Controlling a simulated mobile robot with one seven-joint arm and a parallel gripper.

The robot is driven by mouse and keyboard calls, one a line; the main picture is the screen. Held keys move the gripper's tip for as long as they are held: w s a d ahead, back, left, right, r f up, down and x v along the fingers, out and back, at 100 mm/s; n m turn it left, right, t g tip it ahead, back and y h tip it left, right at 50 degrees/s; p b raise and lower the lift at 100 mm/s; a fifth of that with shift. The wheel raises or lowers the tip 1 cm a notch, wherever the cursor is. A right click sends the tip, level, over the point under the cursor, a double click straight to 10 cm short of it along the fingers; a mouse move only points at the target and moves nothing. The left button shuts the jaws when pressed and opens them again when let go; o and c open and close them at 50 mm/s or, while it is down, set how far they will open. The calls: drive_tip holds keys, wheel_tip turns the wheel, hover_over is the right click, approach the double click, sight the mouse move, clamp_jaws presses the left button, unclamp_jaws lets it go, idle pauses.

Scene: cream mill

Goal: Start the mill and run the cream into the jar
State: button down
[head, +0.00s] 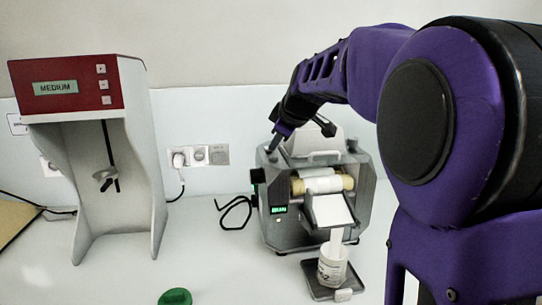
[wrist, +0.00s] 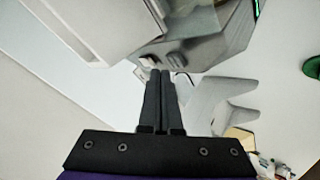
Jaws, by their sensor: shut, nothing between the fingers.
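The grey mill (head: 366,200) stands at centre right in the head view, with rollers (head: 322,184) coated in white cream and a small lit green display (head: 278,209). Its sloped apron (head: 330,210) carries white cream, and a white strip runs from its lip down to the jar (head: 331,274). The jar is white and open, upright on a dark plate (head: 318,291). My gripper (head: 273,147) is at the mill's upper left corner. The wrist view shows its fingers (wrist: 160,74) shut and empty, tips close to small raised buttons (wrist: 176,60) on the mill; contact is unclear.
A mixer (head: 72,85) with a red panel reading MEDIUM stands at left. A green lid (head: 175,297) lies at the front. Wall sockets (head: 199,156) and cables are behind. The counter between mixer and mill is mostly clear. My arm covers the right side.

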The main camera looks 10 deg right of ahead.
sight(276, 157)
drive_tip(key=shift+r+p, duration=1.65)
drive_tip(key=shift+r, duration=0.85)
